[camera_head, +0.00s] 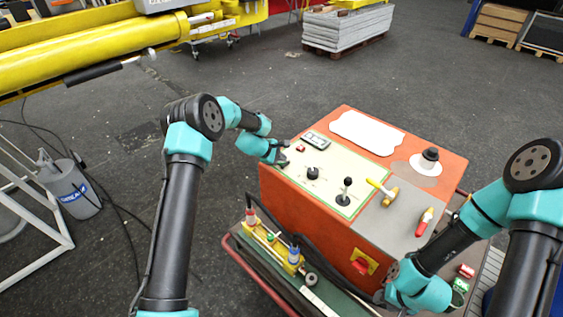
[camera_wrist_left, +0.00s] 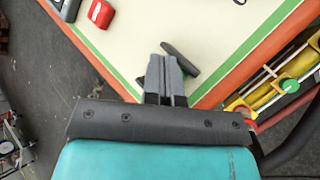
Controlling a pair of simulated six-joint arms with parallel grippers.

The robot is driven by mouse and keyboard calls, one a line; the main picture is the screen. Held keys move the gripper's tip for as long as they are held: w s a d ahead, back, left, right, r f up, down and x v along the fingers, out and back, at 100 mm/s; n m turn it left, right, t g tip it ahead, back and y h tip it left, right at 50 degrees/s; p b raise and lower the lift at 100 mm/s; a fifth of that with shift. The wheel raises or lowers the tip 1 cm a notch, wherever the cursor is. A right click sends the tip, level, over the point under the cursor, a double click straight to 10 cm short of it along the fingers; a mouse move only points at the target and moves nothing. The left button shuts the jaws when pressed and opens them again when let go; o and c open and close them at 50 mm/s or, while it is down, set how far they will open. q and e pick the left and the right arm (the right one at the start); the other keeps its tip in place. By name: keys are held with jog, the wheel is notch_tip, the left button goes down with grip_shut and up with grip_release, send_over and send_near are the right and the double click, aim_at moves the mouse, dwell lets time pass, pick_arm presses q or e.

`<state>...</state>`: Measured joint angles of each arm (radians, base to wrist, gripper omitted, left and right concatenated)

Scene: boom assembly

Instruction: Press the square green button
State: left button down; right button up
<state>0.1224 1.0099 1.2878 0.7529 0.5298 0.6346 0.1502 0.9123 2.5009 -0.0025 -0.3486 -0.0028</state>
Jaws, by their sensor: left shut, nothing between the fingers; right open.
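The orange control box (camera_head: 300,205) has a cream panel (camera_head: 322,165) with a green border on top. My left gripper (camera_head: 281,157) is shut and empty at the panel's left edge. In the left wrist view its closed fingers (camera_wrist_left: 165,68) are over the panel corner, beside a dark bar-shaped knob (camera_wrist_left: 181,58). I cannot make out a square green button; the fingers may hide it. A red button (camera_wrist_left: 101,13) shows beyond the fingers, and also in the head view (camera_head: 301,148). My right gripper (camera_head: 390,284) is open, low at the box's front side.
A black joystick (camera_head: 345,190), a yellow-handled lever (camera_head: 382,190) and a red-handled one (camera_head: 425,220) stand on the box. A red switch on a yellow plate (camera_head: 363,263) is on its front side. Yellow valve fittings (camera_head: 272,245) lie on the cart at the left.

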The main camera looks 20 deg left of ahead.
aim_at(281, 163)
dwell(0.6)
pick_arm(q)
jog(key=shift+r, duration=0.8)
jog(key=shift+r, duration=0.1)
jog(key=shift+r, duration=2.45)
jog(key=shift+f, duration=0.1)
jog(key=s+f+m, duration=0.1)
jog(key=s+f, duration=0.1)
jog(key=s, duration=0.1)
jog(key=s+f+g, duration=0.1)
jog(key=s+f, duration=0.2)
jog(key=s, duration=0.1)
jog(key=s+d+f+m+g+y, duration=0.1)
jog(key=s+f, duration=0.2)
jog(key=shift+s+f+m, duration=0.1)
jog(key=shift+s+m, duration=0.05)
jog(key=shift+m, duration=0.15)
jog(key=s+f+m+g, duration=0.1)
jog(key=s+f+m, duration=0.2)
jog(key=s, duration=0.7)
jog(key=s+f+m+g+y, duration=0.1)
jog(key=s+f+m, duration=0.2)
jog(key=s, duration=0.8)
jog(key=s+a+f+m+y, duration=0.1)
jog(key=s+f+m, duration=0.2)
jog(key=s+m, duration=0.3)
jog(key=s, duration=0.5)
jog(key=shift+f+g, duration=0.15)
jog(key=shift+g, duration=0.25)
